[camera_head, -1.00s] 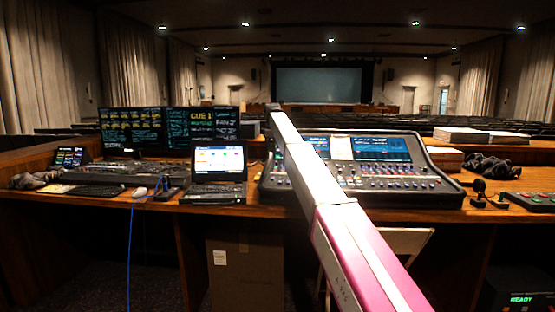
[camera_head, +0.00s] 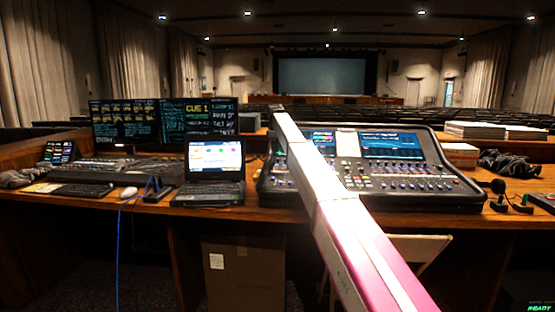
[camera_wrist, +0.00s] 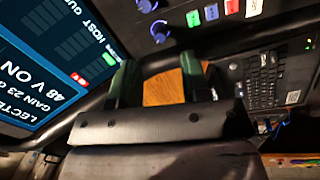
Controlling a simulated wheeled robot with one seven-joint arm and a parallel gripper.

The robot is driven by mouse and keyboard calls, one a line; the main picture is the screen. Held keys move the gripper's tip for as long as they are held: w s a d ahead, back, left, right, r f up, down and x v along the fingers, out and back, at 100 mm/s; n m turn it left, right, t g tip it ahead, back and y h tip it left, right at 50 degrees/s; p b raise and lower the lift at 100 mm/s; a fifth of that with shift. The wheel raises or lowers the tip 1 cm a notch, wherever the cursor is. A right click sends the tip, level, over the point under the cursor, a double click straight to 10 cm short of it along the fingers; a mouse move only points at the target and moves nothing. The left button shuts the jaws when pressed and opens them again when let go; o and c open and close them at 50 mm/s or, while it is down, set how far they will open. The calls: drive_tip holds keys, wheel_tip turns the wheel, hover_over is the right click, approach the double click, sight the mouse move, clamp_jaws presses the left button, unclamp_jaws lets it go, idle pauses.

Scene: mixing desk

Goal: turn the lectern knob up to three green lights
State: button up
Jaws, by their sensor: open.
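The mixing desk (camera_head: 425,170) stands on the wooden table, with lit screens and rows of small knobs. In the wrist view its lectern screen (camera_wrist: 35,70) is at the left, cut off and tilted, with "LECTE", "GAIN 23" and "48 V ON" readable. Two blue-ringed knobs (camera_wrist: 160,32) show at the top, beyond my fingers. I cannot tell which is the lectern knob, nor see a row of green lights. My gripper (camera_wrist: 157,78) is open and empty, its dark green fingers apart over bare wood beside the desk's edge. My arm hides it in the head view.
A laptop (camera_head: 212,170) stands left of the desk; its keyboard (camera_wrist: 265,80) is at the right in the wrist view. A gooseneck microphone (camera_head: 498,190) and dark cloth (camera_head: 508,164) are to the right. A blue cable (camera_head: 119,250) hangs off the table front.

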sight(278, 161)
drive_tip(key=f, duration=0.6)
drive_tip(key=shift+w+d, duration=0.1)
drive_tip(key=shift+w, duration=0.3)
clamp_jaws()
drive_tip(key=shift+m, duration=2.9)
